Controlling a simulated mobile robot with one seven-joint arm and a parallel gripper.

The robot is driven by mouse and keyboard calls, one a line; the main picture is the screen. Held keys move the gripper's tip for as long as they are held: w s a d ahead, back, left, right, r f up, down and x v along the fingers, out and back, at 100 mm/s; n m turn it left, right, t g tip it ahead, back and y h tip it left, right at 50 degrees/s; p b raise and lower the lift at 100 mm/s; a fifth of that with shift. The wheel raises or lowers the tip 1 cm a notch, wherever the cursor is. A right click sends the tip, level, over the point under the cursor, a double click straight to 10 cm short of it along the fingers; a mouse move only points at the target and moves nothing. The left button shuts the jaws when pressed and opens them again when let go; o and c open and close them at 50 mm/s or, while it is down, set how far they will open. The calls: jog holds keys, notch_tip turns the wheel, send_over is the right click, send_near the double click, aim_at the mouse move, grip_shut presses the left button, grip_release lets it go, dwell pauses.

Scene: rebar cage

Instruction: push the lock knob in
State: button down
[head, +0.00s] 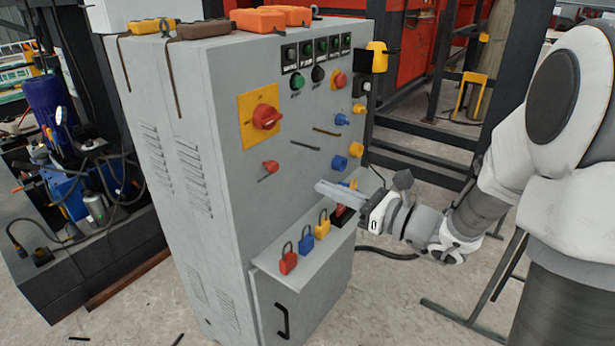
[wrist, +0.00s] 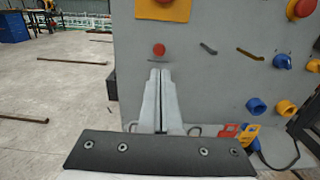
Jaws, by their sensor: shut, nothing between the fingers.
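The grey cabinet (head: 215,120) carries a small red knob (head: 270,166) low on its front panel, with a thin dark slot or bar just below it. I take this as the lock knob, though no label shows. The knob also shows in the wrist view (wrist: 159,50), just above my fingertips. My gripper (head: 320,187) is shut and empty, its long fingers pointing at the panel. In the head view the tips are right of the knob and lower, apparently apart from it. In the wrist view the closed fingers (wrist: 160,72) stand directly below the knob.
A large red rotary switch (head: 266,116) on a yellow plate sits above. Blue knobs (head: 339,163) and dark handles are to the right. A ledge (head: 275,267) with several coloured padlocks juts out below my gripper. The floor to the left is open in the wrist view.

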jog(key=shift+v, duration=1.65)
jog(key=s+a+n+g+h, duration=0.2)
jog(key=s+a+n+g, duration=0.55)
jog(key=s+n, duration=0.35)
jog(key=s+d+f+n+g+h, duration=0.1)
jog(key=s+d+f+n+h, duration=0.1)
jog(key=s+d+n+h, duration=0.55)
jog(key=s+d+r+n+t+h, duration=0.25)
jog(key=d+r+n+h, duration=0.2)
jog(key=n, duration=0.25)
notch_tip(320, 180, up, 17)
jog(key=d+p, duration=0.1)
jog(key=p, duration=1.6)
jog(key=shift+f+t+p, duration=0.15)
jog(key=shift+t+p, duration=0.15)
jog(key=shift+p, duration=0.1)
